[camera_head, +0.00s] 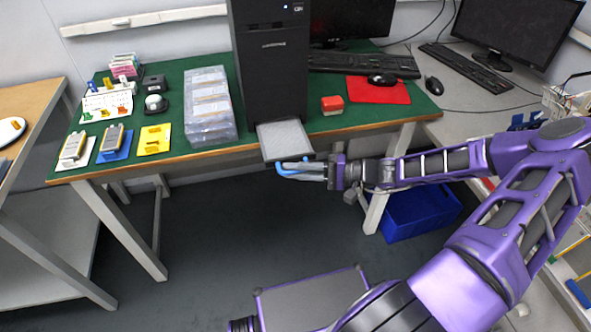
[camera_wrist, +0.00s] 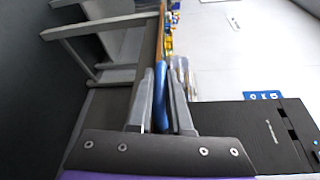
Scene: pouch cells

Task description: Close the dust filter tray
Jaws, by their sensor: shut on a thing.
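The dust filter tray (camera_head: 283,140) is a flat grey mesh panel with a dark front edge. It sticks out from the foot of the black computer tower (camera_head: 270,60), past the front edge of the green table. My gripper (camera_head: 290,168) is at the tray's front edge, coming from the right, with its fingers closed. Blue shows at the fingers there, and between them in the wrist view (camera_wrist: 160,97). The exact grip is hidden. The tower also shows at the lower right of the wrist view (camera_wrist: 262,130).
Clear plastic boxes (camera_head: 209,105) stand left of the tower. A red block (camera_head: 332,105) and a mouse on a red mat (camera_head: 378,90) lie to its right. A blue bin (camera_head: 420,210) is under the table.

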